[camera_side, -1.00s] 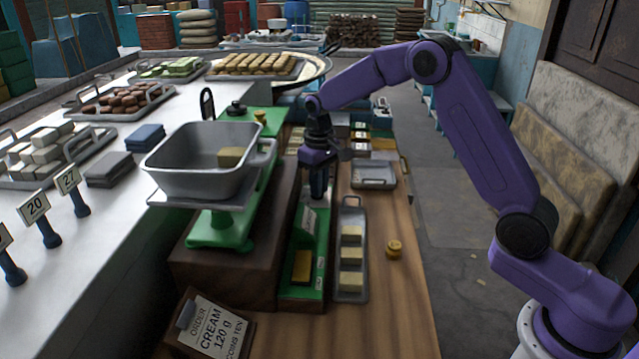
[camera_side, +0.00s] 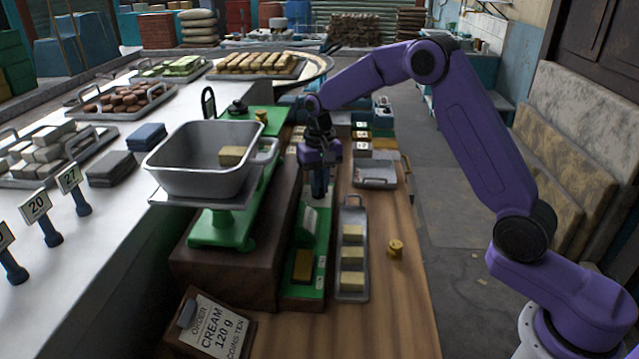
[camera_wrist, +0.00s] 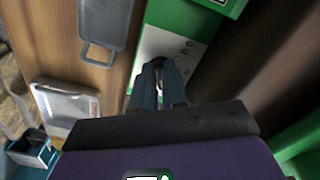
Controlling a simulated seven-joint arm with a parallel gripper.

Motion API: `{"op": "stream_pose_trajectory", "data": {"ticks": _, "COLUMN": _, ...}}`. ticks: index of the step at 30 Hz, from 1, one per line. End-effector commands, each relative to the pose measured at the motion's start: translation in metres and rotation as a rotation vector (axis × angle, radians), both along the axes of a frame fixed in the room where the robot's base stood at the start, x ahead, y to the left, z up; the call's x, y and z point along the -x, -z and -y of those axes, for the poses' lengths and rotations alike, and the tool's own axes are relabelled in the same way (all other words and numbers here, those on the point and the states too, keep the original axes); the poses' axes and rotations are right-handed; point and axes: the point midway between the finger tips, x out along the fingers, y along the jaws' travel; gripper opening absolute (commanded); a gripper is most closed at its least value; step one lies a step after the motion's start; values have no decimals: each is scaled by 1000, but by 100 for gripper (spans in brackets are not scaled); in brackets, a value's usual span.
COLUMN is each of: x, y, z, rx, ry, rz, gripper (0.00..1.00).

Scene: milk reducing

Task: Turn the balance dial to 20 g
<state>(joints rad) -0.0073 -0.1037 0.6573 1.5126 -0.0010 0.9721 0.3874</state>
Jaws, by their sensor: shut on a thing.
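The green balance (camera_side: 222,226) stands on a dark wooden block, with a grey pan (camera_side: 203,170) on top holding one pale block (camera_side: 231,156). Beside it lies a long green panel (camera_side: 303,291) with a white marked face (camera_wrist: 160,43), which also shows in the wrist view. My gripper (camera_side: 319,192) points down at this panel. In the wrist view its fingers (camera_wrist: 158,72) are close together at the white face, shut on what appears to be the dial. The fingers hide most of the dial, so I cannot read its setting.
An order card (camera_side: 216,328) reading "CREAM 120 g" stands in front. Another grey tray (camera_side: 376,182) lies behind. The bench's right front is clear.

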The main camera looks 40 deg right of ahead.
Motion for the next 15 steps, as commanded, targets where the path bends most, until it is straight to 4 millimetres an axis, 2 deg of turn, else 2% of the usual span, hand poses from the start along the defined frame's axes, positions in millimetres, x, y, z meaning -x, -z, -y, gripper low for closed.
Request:
{"op": "stream_pose_trajectory", "data": {"ticks": 7, "x": 0, "y": -1, "z": 0, "rx": -2, "ry": 5, "rz": 1, "gripper": 0}}
{"op": "stream_pose_trajectory", "data": {"ticks": 9, "x": 0, "y": -1, "z": 0, "rx": -2, "ry": 4, "rz": 1, "gripper": 29}}
{"op": "stream_pose_trajectory", "data": {"ticks": 10, "x": 0, "y": -1, "z": 0, "rx": -2, "ry": 4, "rz": 1, "gripper": 38}}
{"op": "stream_pose_trajectory", "data": {"ticks": 15, "x": 0, "y": -1, "z": 0, "rx": -1, "ry": 3, "rz": 0, "gripper": 38}}
